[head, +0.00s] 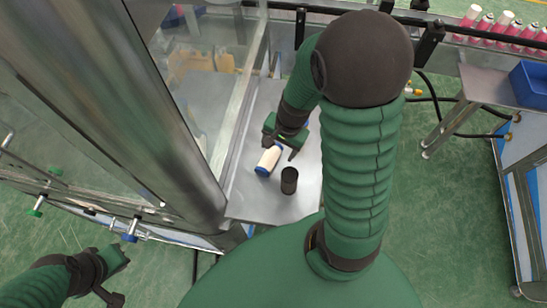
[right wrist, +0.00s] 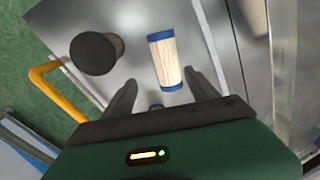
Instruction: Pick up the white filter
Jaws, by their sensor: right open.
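The white filter (head: 268,160) is a pale cylinder with blue end caps on the grey metal table (head: 250,205). In the right wrist view the filter (right wrist: 166,62) lies just beyond the fingertips, roughly in line with the gap between them. My right gripper (head: 280,146) is open and empty, close above the filter's upper end in the head view; its fingers (right wrist: 160,84) also show in the right wrist view. My left gripper (head: 115,280) is at the lower left, far from the table; its jaws are unclear.
A dark cylinder (head: 289,180) stands beside the filter and also shows in the right wrist view (right wrist: 97,53). A glass-walled machine with a steel post (head: 150,110) borders the table's left side. A blue bin (head: 530,84) and pink cans (head: 487,25) are at the upper right.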

